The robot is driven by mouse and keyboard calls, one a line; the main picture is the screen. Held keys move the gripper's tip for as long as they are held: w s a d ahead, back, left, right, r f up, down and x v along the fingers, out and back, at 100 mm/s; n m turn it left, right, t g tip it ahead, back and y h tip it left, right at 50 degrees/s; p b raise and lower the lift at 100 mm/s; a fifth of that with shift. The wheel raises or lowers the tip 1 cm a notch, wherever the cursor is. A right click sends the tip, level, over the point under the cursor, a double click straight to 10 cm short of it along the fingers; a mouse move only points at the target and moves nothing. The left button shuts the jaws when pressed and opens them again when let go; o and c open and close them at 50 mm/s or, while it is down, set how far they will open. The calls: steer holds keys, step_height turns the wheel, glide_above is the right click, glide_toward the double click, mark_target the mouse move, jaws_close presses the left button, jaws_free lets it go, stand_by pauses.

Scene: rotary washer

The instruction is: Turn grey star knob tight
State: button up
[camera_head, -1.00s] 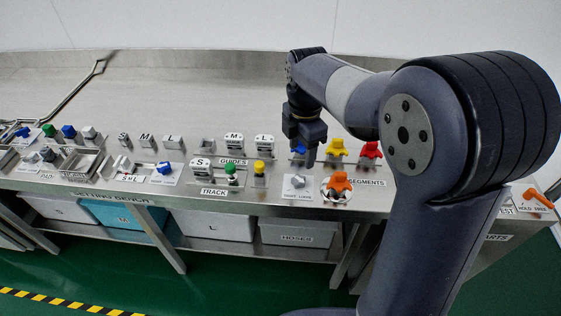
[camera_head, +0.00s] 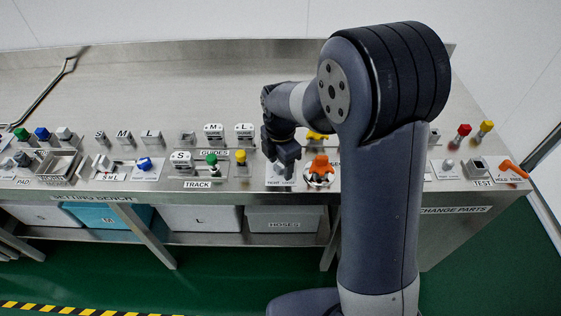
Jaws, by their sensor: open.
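The grey star knob sits on a small white plate (camera_head: 279,183) near the front edge of the bench, left of an orange star-shaped part (camera_head: 320,164). My gripper (camera_head: 281,167) points down over the plate, with its jaws open. The knob's angle is hidden too.
The metal bench (camera_head: 200,85) is clear at the back. A yellow knob (camera_head: 240,156) and a green knob (camera_head: 211,159) stand to the left. A yellow part (camera_head: 316,137) is close behind on the right. My arm hides the bench further right.

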steer(key=shift+c, duration=0.4)
steer(key=c, duration=0.9)
